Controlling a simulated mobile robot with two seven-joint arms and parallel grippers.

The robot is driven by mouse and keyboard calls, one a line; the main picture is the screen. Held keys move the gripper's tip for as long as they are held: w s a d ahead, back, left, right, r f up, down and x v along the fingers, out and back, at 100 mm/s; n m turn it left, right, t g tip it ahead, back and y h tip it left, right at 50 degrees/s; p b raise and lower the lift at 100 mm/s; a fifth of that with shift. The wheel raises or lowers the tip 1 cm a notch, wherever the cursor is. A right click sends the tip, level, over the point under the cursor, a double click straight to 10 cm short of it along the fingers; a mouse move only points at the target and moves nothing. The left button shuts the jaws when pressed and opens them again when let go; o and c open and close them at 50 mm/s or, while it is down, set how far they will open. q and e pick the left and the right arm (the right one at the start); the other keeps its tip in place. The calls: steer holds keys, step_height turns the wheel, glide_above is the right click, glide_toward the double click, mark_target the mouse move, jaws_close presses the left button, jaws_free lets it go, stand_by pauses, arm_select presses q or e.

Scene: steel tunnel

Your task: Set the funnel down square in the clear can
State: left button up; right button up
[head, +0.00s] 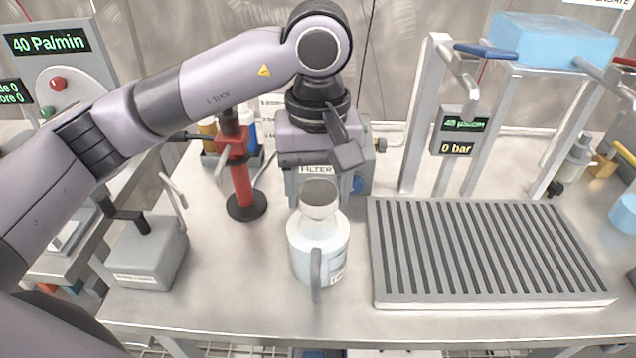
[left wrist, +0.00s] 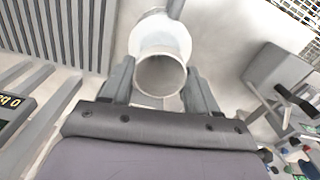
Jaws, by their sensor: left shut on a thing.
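The clear can (head: 318,252) stands upright on the steel bench, its handle facing the front. The pale funnel (head: 319,200) is at the can's mouth, wide end up; I cannot tell whether it touches the can. My left gripper (head: 335,152) comes from above and behind the funnel. In the left wrist view the funnel (left wrist: 160,74) lies between the two fingers of my left gripper (left wrist: 160,88), which is shut on it. The can (left wrist: 160,38) shows beyond the funnel there. The funnel's lower end is hard to make out. My right gripper is not in view.
A grey slatted tray (head: 490,250) lies close right of the can. The grey FILTER box (head: 362,180) stands behind it. A red stand (head: 240,180) and a grey box with a lever (head: 145,255) are at left. The bench in front of the can is clear.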

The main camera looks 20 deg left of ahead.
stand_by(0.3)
arm_select(q)
steer(key=o, duration=1.3)
steer(key=shift+r+p, duration=1.7)
steer(key=shift+r, duration=1.8)
